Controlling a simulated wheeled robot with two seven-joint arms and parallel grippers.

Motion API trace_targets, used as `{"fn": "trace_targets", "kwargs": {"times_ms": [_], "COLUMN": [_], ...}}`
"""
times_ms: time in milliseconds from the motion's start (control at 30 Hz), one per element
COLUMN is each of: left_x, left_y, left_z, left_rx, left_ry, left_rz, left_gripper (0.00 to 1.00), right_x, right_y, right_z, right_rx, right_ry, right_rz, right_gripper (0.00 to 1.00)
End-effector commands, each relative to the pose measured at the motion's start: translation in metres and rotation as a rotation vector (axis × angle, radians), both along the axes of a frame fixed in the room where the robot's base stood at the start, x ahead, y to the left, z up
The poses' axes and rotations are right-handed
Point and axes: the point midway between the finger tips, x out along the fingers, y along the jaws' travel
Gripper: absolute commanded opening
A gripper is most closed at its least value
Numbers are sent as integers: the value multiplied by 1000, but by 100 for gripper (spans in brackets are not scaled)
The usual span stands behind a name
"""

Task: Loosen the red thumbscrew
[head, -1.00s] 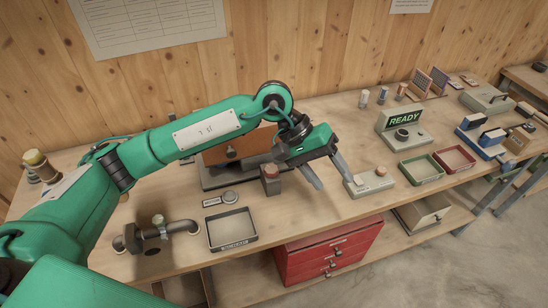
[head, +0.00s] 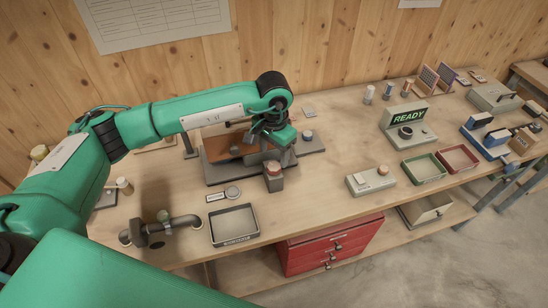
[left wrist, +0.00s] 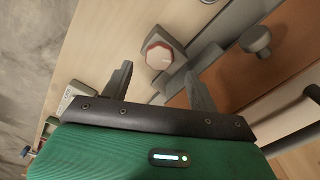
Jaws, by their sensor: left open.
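The red thumbscrew (head: 273,168) sits on top of a small grey block at the front of the grey fixture with the brown plate (head: 222,147). In the left wrist view the thumbscrew (left wrist: 158,54) shows as a red-edged knob with a pale face. My left gripper (head: 278,148) hangs just behind the thumbscrew in the head view. In the left wrist view my left gripper (left wrist: 158,72) has its fingers spread, with the thumbscrew beyond the gap between their tips. Nothing is between the fingers. My right gripper is not in view.
A dark tray (head: 234,226) and a pipe with a valve (head: 160,228) lie in front. A grey switch box (head: 370,181) and a READY display unit (head: 407,125) stand to the right.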

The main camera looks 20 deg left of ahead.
Motion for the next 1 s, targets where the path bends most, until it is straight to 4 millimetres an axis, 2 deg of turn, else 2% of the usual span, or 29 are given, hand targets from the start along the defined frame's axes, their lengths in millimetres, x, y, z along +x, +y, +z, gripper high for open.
{"fn": "trace_targets", "kwargs": {"times_ms": [33,300,667,767,900,1000], "left_x": [-1,0,0,0,0,0], "left_y": [-1,-1,-1,-1,-1,-1], "left_z": [-7,-43,-50,-49,-49,-49], "left_rx": [-1,-2,-2,-2,-2,-2], "left_ry": [5,1,0,0,0,0], "left_rz": [0,-1,-1,0,0,0], "left_gripper": [60,60,60,44,17,16], "right_x": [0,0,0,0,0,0], "right_y": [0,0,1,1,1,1], "right_z": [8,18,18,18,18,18], "right_rx": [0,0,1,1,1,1], "right_ry": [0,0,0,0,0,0], "right_rz": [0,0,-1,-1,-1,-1], "right_gripper": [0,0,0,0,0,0]}}
